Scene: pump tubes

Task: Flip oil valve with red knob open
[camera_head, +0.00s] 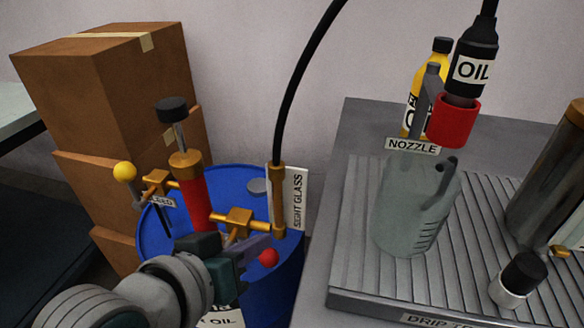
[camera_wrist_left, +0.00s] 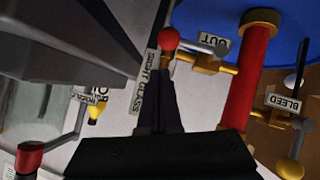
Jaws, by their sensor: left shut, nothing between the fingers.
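The oil valve (camera_head: 238,222) is a brass fitting beside the red pump cylinder (camera_head: 196,195), on the blue drum. Its red knob (camera_head: 268,257) shows at the tip of my left gripper (camera_head: 262,246). In the left wrist view, the red knob (camera_wrist_left: 168,39) sits just beyond the shut fingertips (camera_wrist_left: 163,65). A grey lever runs from the knob toward the brass valve body (camera_wrist_left: 207,63), near a label reading OUT (camera_wrist_left: 214,46). My left gripper is shut and empty. I cannot tell whether it touches the knob. My right gripper is out of view.
A yellow-knobbed valve (camera_head: 125,172) stands left on the blue drum (camera_head: 160,235). A black hose rises from the brass fitting by the SIGHT GLASS label (camera_head: 297,198). Cardboard boxes (camera_head: 100,90) are behind left. A drip tray (camera_head: 345,285) with a jug (camera_head: 415,210) is at right.

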